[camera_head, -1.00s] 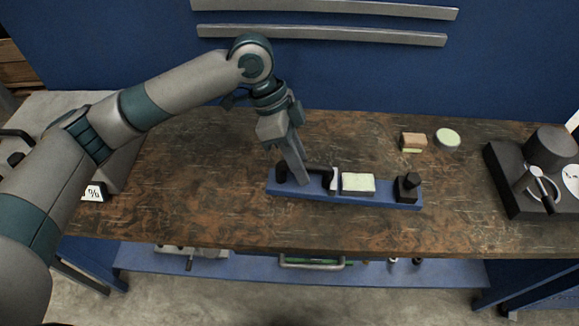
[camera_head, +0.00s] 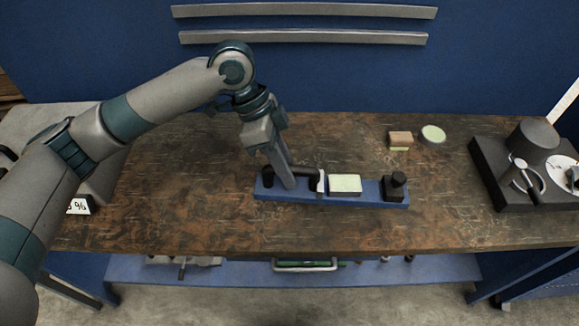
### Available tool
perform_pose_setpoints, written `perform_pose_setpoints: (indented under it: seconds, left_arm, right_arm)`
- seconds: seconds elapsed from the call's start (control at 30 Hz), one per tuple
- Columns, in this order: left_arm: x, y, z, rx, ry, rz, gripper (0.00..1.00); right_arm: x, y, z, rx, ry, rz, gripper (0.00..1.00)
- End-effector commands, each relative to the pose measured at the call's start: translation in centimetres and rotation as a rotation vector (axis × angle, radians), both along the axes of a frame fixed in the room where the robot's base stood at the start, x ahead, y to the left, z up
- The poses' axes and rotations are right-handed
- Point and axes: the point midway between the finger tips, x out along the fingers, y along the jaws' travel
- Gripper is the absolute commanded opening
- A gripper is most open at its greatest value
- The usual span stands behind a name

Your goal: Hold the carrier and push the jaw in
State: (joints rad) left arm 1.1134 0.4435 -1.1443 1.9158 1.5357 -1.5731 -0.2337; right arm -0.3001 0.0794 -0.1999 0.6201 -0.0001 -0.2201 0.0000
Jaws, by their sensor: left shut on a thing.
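The carrier is a long blue base (camera_head: 300,196) lying on the workbench, with a black handle (camera_head: 305,173) at its left part. A thin white upright plate, apparently the jaw (camera_head: 321,183), stands at the handle's right end. A pale rectangular block (camera_head: 345,184) sits on the base just right of the plate. A black end piece with a knob (camera_head: 395,187) stands at the base's right end. My left gripper (camera_head: 289,184) comes down from above and is shut on the black handle; its fingertips partly hide it. My right gripper is out of view.
On the wooden workbench (camera_head: 200,220), a brown and pale green block (camera_head: 400,140) and a round pale green disc (camera_head: 433,135) lie behind and right of the carrier. A dark device with a cylinder (camera_head: 530,142) stands at far right. The front of the bench is clear.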

Motion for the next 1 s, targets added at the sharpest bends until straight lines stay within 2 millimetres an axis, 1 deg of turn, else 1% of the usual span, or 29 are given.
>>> perform_pose_setpoints:
  seconds: [1.0]
  left_arm:
    - [1.1, 3.0, -2.5, -0.006, -0.002, 0.001, 0.00]
  right_arm:
    - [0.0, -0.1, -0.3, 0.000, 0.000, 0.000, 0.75]
